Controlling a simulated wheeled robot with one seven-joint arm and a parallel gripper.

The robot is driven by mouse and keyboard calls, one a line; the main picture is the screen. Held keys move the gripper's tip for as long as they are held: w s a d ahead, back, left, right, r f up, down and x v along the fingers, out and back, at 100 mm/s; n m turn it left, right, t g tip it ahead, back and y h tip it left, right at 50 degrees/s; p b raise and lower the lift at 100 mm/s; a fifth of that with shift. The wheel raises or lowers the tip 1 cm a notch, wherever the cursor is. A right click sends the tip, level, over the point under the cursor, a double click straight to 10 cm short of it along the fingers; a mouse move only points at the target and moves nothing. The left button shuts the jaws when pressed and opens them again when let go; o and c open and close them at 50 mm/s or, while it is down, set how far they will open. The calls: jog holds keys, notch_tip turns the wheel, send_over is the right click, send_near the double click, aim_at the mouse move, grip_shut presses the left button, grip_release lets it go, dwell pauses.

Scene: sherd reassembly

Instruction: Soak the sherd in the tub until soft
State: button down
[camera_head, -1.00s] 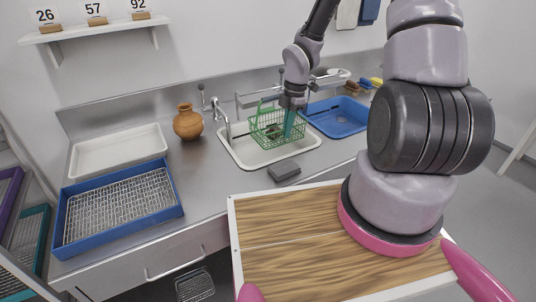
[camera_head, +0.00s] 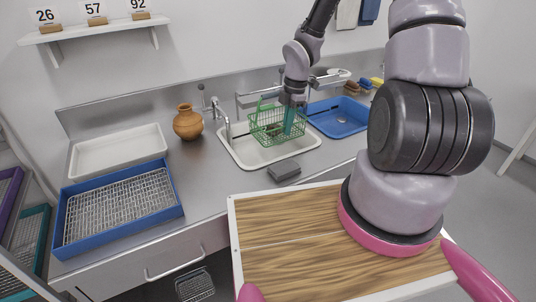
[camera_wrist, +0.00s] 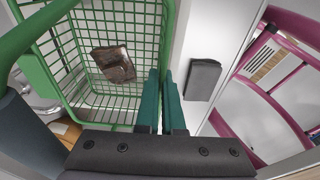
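A brown sherd (camera_wrist: 114,63) lies on the mesh floor of a green wire basket (camera_wrist: 102,18). The basket also shows in the head view (camera_head: 262,133), over the white basin (camera_head: 238,158) under the tap. My gripper (camera_wrist: 161,85) has its teal fingers on either side of the basket's right wall, closed on it. In the head view my gripper (camera_head: 291,122) points down at the basket's right side. The basket hides much of the basin's inside; I cannot tell its water level. The sherd is too small to judge its softness.
A grey block (camera_head: 284,170) lies in front of the basin. A blue tub (camera_head: 338,128) stands at right, a clay pot (camera_head: 187,122) at left. A white tray (camera_head: 120,150) and a blue mesh tray (camera_head: 70,238) are farther left. The tap (camera_head: 218,108) stands close to the basket.

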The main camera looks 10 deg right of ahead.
jog(key=shift+r, duration=2)
